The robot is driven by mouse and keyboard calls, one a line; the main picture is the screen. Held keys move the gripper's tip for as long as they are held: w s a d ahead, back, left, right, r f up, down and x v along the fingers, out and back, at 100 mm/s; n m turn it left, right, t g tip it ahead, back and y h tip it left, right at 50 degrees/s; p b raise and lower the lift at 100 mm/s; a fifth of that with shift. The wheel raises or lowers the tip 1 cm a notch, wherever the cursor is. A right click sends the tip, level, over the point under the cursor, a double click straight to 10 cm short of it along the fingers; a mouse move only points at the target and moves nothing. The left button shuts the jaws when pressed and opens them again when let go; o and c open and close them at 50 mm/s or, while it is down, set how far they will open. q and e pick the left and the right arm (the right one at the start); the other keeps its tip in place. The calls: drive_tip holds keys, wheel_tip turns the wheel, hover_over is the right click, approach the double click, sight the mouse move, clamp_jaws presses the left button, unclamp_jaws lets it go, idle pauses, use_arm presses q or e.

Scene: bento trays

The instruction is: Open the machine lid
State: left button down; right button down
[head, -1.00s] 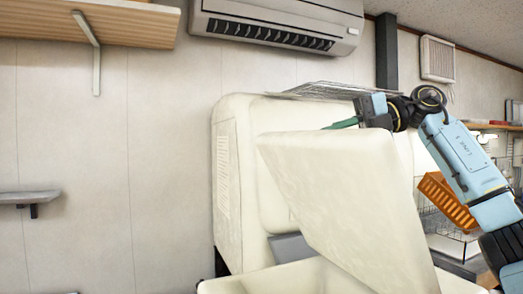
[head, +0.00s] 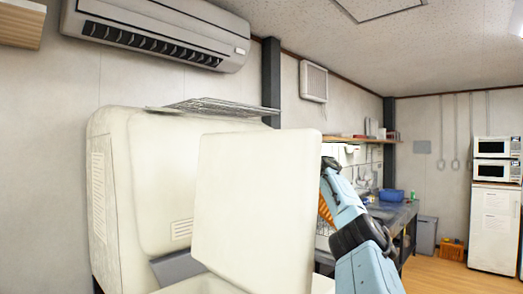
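The machine (head: 118,205) is a large cream-white unit on the left of the head view. Its lid (head: 255,210) is a flat cream panel that stands raised, nearly upright, in front of the body. A grey surface (head: 180,268) shows in the gap between lid and body. My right arm comes in from the lower right and passes behind the lid's right edge. My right gripper is hidden behind the lid, so its fingers and any contact cannot be seen. My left gripper is not in view.
A wire rack (head: 215,107) lies on top of the machine. A dark counter (head: 390,215) with a blue container (head: 391,195) is behind my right arm. Two microwaves (head: 496,160) stand on a white fridge (head: 494,228) at far right. Open wooden floor lies before the fridge.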

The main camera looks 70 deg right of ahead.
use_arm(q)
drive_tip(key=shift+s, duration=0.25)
use_arm(e)
drive_tip(key=shift+s+d, duration=0.15)
drive_tip(key=shift+d, duration=0.1)
drive_tip(key=c, duration=1.5)
unclamp_jaws()
drive_tip(key=shift+f, duration=0.1)
